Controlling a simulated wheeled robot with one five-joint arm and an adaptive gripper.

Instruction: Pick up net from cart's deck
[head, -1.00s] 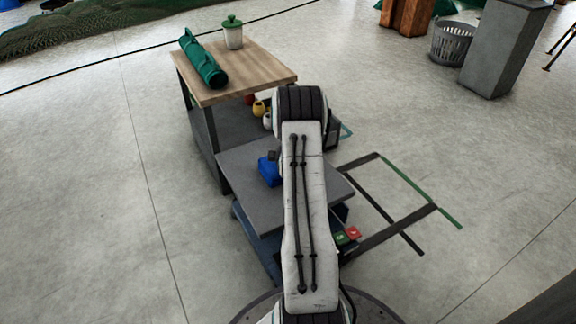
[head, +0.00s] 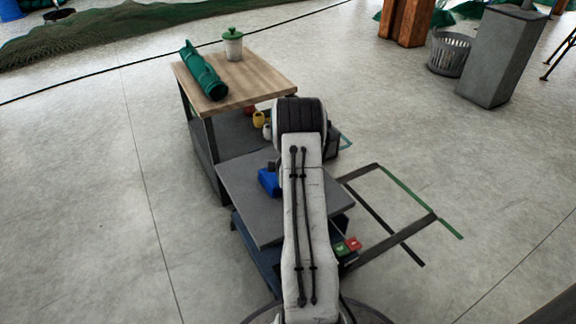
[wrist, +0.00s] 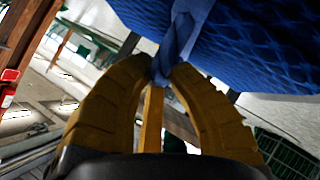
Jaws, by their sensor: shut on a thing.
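The blue net (wrist: 265,45) fills the upper right of the wrist view, its mesh bulk beyond my fingertips. My gripper (wrist: 160,80) has yellow fingers, shut on a twisted blue strand of the net. In the head view, a blue shape (head: 268,182), likely part of the net, shows at the left edge of my arm over the cart's grey deck (head: 247,213). My arm hides the gripper and part of the deck there. I cannot tell whether the net touches the deck.
A wooden-topped bench (head: 255,80) behind the deck holds a green roll (head: 204,72) and a green-lidded jar (head: 232,44). Small coloured items (head: 260,119) sit below it. Floor-level bars (head: 405,238) extend right. A grey bin (head: 503,55) and basket (head: 449,54) stand farther back. Floor on the left is clear.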

